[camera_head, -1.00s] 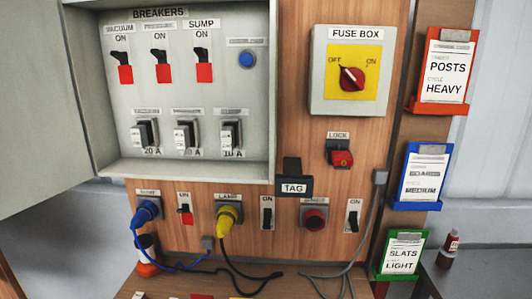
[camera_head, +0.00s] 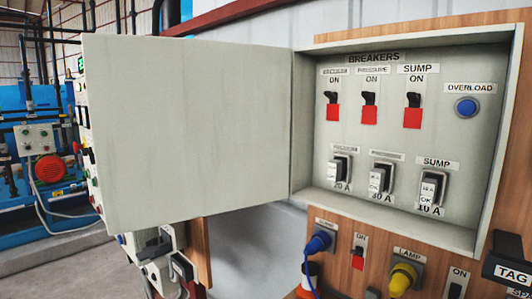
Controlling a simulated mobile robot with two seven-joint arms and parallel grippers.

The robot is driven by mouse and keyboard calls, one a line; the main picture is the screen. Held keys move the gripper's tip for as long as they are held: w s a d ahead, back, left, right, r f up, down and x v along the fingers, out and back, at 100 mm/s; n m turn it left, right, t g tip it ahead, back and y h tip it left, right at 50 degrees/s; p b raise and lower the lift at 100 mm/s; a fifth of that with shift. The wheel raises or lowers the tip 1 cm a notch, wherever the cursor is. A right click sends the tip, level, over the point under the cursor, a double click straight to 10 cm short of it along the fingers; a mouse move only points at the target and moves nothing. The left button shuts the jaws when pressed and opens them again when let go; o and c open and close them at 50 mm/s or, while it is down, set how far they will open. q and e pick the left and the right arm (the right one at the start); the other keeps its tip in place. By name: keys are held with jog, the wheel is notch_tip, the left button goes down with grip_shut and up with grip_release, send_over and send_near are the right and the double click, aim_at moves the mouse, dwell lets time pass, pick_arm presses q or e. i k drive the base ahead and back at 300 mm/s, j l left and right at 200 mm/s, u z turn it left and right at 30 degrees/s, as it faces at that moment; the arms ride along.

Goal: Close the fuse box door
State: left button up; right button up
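The large plain pale-grey door (camera_head: 190,130) stands wide open, swung out to the left. Its right edge meets the left side of the breaker enclosure (camera_head: 303,125). The open enclosure shows three breaker switches with red blocks, a lower row of three plug-like fuses (camera_head: 376,180) and a blue overload button (camera_head: 466,107). The box labelled FUSE BOX is outside the current view. I cannot identify either of my grippers here.
Below the enclosure a wooden panel (camera_head: 388,240) carries a blue plug (camera_head: 318,242), a yellow plug (camera_head: 403,277) and switches. A black TAG holder (camera_head: 508,262) juts out at right. Grey-and-black parts (camera_head: 160,265) show under the door. Blue machinery (camera_head: 35,150) stands at far left.

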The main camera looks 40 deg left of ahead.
aim_at(182, 130)
jog(key=j, duration=2.15)
jog(key=k+j, duration=0.1)
jog(key=j, duration=2.1)
jog(key=j+z, duration=0.2)
jog(key=z, duration=0.95)
